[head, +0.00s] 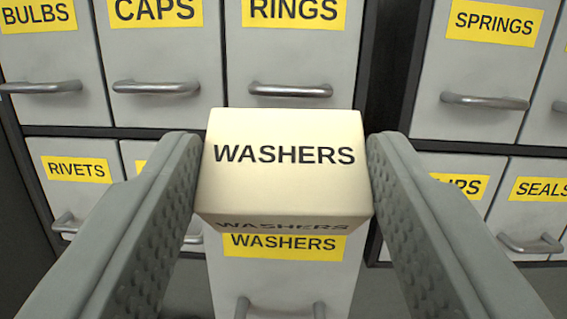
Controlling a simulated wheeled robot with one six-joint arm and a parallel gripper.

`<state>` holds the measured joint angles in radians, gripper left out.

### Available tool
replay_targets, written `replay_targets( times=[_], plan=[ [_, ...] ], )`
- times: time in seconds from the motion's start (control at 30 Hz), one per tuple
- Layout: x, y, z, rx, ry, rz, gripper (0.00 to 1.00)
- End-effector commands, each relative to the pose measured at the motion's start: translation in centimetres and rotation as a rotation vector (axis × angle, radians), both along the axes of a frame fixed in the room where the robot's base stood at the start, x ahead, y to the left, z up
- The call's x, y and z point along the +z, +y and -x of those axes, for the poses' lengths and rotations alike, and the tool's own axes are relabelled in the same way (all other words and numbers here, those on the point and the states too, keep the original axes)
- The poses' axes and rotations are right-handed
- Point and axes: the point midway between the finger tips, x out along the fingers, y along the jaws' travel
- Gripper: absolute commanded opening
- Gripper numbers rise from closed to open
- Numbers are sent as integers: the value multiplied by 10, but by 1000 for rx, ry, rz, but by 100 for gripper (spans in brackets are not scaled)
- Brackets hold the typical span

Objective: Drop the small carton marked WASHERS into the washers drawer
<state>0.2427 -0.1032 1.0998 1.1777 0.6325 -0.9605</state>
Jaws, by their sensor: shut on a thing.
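My gripper (285,185) is shut on a small cream carton (284,185) marked WASHERS, with one finger against each side. The carton is held level in the middle of the head view, with the same word on its lower face. Behind and below it is the washers drawer (225,270), a grey front with a yellow WASHERS label (285,245) and a bar handle at the bottom edge of the view.
Grey drawers surround it: RINGS (290,58) above, CAPS (160,55) and BULBS (45,60) to the upper left, RIVETS (75,170) at left. SPRINGS (480,70) and SEALS (540,190) are at right, past a dark gap. Bar handles stick out from the fronts.

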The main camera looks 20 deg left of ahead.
Motion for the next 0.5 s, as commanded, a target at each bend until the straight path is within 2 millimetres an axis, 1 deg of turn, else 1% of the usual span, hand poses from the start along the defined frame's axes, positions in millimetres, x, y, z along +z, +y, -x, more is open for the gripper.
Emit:
replay_targets(
  times=[0.1,0.5],
  plan=[
    [-3,4,-12,0,2,0,26],
    [-8,15,-48,0,1,0,26]
  ],
)
